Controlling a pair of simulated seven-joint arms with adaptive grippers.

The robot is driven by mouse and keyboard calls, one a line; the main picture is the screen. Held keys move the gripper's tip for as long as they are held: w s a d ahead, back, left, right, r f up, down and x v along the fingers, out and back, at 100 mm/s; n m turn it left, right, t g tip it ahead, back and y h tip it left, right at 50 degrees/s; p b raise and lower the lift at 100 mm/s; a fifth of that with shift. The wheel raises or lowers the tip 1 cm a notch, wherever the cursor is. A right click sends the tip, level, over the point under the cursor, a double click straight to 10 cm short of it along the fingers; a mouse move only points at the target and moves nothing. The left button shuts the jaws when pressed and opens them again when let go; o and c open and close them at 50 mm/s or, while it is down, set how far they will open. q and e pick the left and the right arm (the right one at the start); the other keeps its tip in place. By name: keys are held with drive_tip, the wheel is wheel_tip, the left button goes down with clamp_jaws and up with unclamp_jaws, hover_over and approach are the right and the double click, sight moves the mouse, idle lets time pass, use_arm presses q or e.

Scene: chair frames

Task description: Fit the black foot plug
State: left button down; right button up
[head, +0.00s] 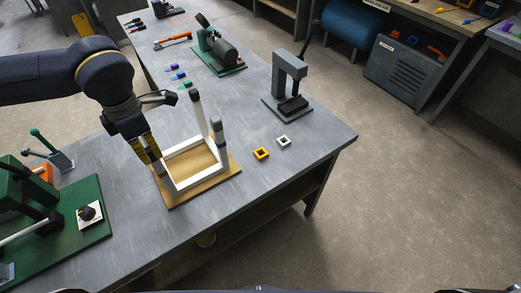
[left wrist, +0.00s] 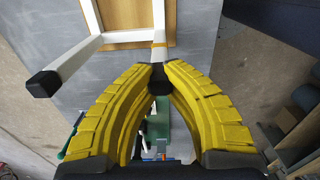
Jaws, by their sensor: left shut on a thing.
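The chair frame (head: 181,184) has white bars and lies with legs pointing up on a wooden board (head: 222,183). One upright leg (head: 199,119) has a black tip; another (head: 217,139) has a grey-looking tip. My left gripper (head: 153,155), with yellow ribbed fingers, is at the frame's left corner. In the left wrist view its fingertips are shut on the black foot plug (left wrist: 158,78). The plug lines up with the end of a white leg (left wrist: 158,53); I cannot tell whether it is seated. Another leg there ends in a black foot (left wrist: 42,83). My right gripper is out of view.
A yellow square piece (head: 261,153) and a white one (head: 283,141) lie right of the board. A grey press (head: 288,88) stands behind them. A green machine base (head: 88,240) fills the left front. The table's right front is clear.

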use_arm(q)
drive_tip(key=c, duration=1.5)
unclamp_jaws()
drive_tip(key=shift+o, duration=0.2)
wheel_tip(320, 180, up, 12)
